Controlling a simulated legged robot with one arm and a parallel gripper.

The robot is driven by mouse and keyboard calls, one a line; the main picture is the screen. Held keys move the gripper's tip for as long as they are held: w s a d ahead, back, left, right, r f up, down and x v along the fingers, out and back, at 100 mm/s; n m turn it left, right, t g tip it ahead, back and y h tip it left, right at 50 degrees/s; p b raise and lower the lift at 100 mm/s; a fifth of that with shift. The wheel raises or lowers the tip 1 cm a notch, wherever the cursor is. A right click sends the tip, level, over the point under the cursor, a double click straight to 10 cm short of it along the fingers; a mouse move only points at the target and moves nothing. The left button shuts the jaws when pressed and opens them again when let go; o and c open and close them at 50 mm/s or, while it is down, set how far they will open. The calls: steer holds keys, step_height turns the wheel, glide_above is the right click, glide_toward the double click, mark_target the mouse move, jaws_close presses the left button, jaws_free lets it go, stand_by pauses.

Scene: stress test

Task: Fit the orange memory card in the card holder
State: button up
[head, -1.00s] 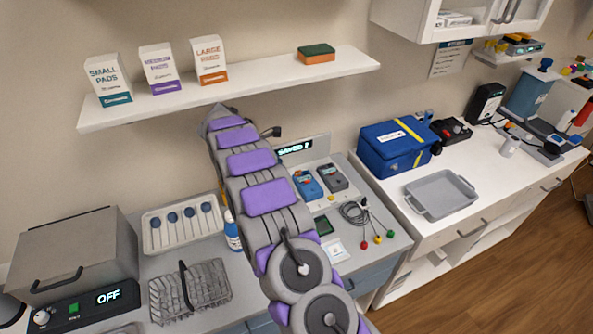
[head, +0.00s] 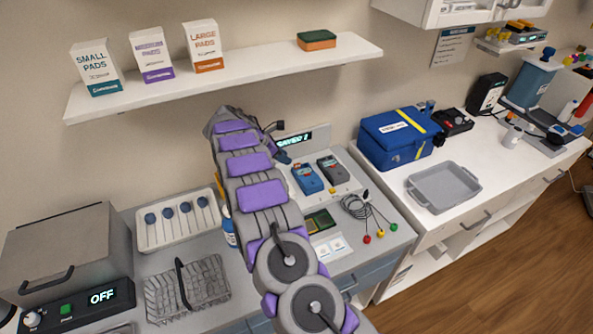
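I cannot make out an orange memory card or clearly identify the card holder. On the grey worktop (head: 375,257), a flat green and gold piece (head: 320,222) lies right of my arm, with a white piece bearing two pale squares (head: 332,246) in front of it. Behind them, a blue handheld device (head: 307,178) and a dark grey one (head: 332,170) sit on a pale stand. My arm rises through the middle and hides part of the worktop. Only a small dark part near my gripper (head: 274,128) shows past the arm; its fingers are hidden.
A lit display (head: 294,140) stands behind the devices. Coloured leads (head: 368,215) lie to the right, a wire basket (head: 187,290) and swab tray (head: 178,221) to the left. A blue case (head: 398,138) and grey tray (head: 443,186) stand on the right counter. A shelf (head: 240,71) hangs above.

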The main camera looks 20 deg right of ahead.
mark_target(296, 164)
steer(key=x, duration=0.3)
steer(key=shift+d+r, duration=0.1)
steer(key=shift+r, duration=0.05)
steer(key=shift+d+f+p, duration=0.5)
steer(key=shift+p, duration=0.05)
steer(key=shift+d+f, duration=0.25)
steer(key=shift+f, duration=0.3)
jaws_close()
step_height(296, 164, up, 6)
steer(key=p, duration=0.4)
